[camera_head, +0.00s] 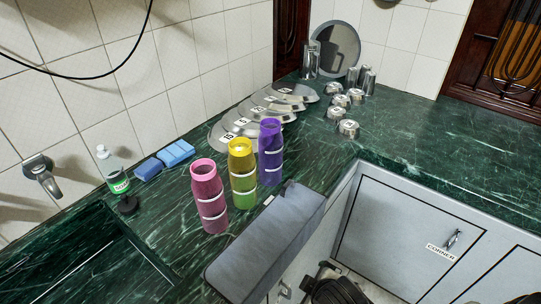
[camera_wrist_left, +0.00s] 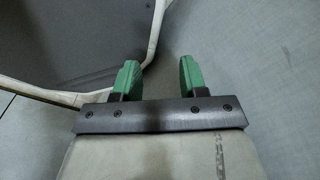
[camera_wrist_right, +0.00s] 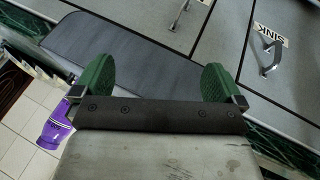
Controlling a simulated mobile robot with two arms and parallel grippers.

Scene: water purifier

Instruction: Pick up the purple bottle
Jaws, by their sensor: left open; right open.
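The purple bottle (camera_head: 270,152) stands upright on the green marble counter in the head view, at the far end of a row with a yellow-green bottle (camera_head: 242,172) and a pink bottle (camera_head: 209,196). It also shows at the left edge of the right wrist view (camera_wrist_right: 54,128), beyond the left finger and apart from it. My right gripper (camera_wrist_right: 156,82) is open and empty. My left gripper (camera_wrist_left: 158,78) is open and empty, with plain grey surfaces in front of it. Neither gripper shows in the head view.
A long grey padded block (camera_head: 265,240) lies along the counter's front edge, beside the bottles. Metal plates (camera_head: 230,134) are behind the purple bottle. A soap bottle (camera_head: 112,170), blue sponges (camera_head: 175,153) and a tap (camera_head: 41,176) are left. The counter at right is clear.

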